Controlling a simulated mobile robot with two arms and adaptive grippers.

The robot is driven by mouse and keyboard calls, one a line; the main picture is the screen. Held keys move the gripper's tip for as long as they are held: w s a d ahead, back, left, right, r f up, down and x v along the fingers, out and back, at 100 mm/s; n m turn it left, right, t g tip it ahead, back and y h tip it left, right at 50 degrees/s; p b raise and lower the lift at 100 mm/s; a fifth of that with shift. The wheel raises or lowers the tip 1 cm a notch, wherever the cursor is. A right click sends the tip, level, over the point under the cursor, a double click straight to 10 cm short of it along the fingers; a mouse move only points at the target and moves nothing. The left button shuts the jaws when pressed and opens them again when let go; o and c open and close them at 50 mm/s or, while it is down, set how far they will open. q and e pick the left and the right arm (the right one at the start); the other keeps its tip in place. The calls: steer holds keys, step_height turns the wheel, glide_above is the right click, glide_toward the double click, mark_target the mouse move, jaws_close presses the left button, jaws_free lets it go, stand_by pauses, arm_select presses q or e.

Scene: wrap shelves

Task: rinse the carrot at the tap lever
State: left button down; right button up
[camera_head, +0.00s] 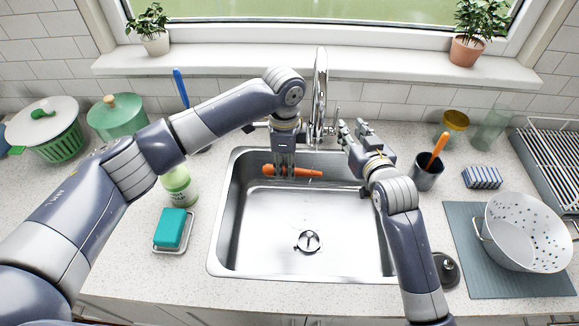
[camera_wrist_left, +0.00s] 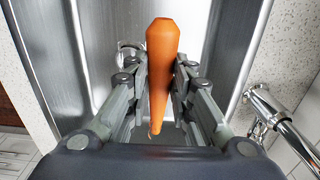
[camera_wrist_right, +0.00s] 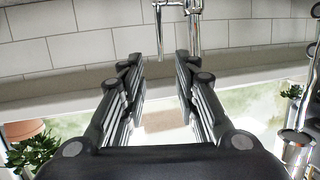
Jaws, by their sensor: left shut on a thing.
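The orange carrot (camera_head: 308,172) is held level above the back of the steel sink (camera_head: 226,215). My left gripper (camera_head: 285,166) is shut on it; in the left wrist view the carrot (camera_wrist_left: 161,60) lies between the fingers (camera_wrist_left: 160,90). The chrome tap (camera_head: 320,85) stands behind the sink, just right of the left gripper; no water shows. My right gripper (camera_head: 353,130) is just right of the tap. In the right wrist view its fingers (camera_wrist_right: 164,90) are apart and empty, with a chrome tap part (camera_wrist_right: 194,25) beyond them. I cannot make out the lever clearly.
Left of the sink are a soap bottle (camera_head: 180,186) and a teal sponge (camera_head: 169,228) on a dish. The sink's front is empty.

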steer(key=c, duration=0.5)
steer(key=shift+s+m, duration=0.1)
steer(key=shift+m, duration=0.2)
jaws_close()
steer(key=s+d+f+m+t, duration=0.15)
steer(key=s+m, duration=0.35)
steer(key=m, duration=1.2)
steer(key=x, duration=1.3)
steer(key=shift+w+d, duration=0.2)
steer(key=shift+d, duration=0.1)
